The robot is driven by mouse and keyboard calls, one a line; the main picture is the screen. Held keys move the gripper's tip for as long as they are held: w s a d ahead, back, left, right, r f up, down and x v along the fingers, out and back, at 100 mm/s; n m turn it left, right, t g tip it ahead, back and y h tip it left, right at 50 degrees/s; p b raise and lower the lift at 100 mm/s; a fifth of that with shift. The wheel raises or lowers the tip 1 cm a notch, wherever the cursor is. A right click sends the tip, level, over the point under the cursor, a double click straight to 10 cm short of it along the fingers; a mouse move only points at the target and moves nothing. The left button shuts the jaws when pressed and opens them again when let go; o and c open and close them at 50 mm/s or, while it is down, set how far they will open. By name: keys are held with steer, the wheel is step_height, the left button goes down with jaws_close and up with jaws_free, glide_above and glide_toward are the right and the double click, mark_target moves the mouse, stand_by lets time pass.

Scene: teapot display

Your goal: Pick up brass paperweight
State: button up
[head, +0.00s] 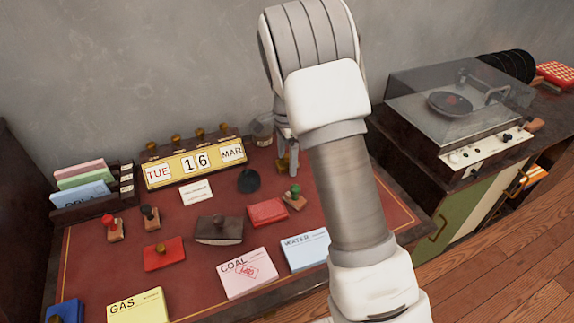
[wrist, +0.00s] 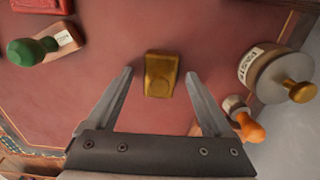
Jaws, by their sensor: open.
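The brass paperweight (wrist: 161,75) is a small golden block on the red desk top, between and slightly beyond the fingertips in the wrist view. In the head view part of it (head: 282,165) shows at the back of the desk, below my gripper (head: 287,150). In the wrist view my gripper (wrist: 159,74) is open, one finger on each side of the paperweight, with a gap on both sides. I cannot tell how high the fingertips are above the desk. My arm hides part of this area in the head view.
Near the paperweight stand a paste jar (wrist: 272,73), an orange-handled item (wrist: 243,120) and a green-handled stamp (wrist: 35,50). A flip calendar (head: 195,162), a card holder (head: 85,188), stamps and envelopes cover the desk. A record player (head: 455,110) is at right.

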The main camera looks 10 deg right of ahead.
jaws_close()
steer(key=shift+r, duration=0.15)
stand_by(0.4)
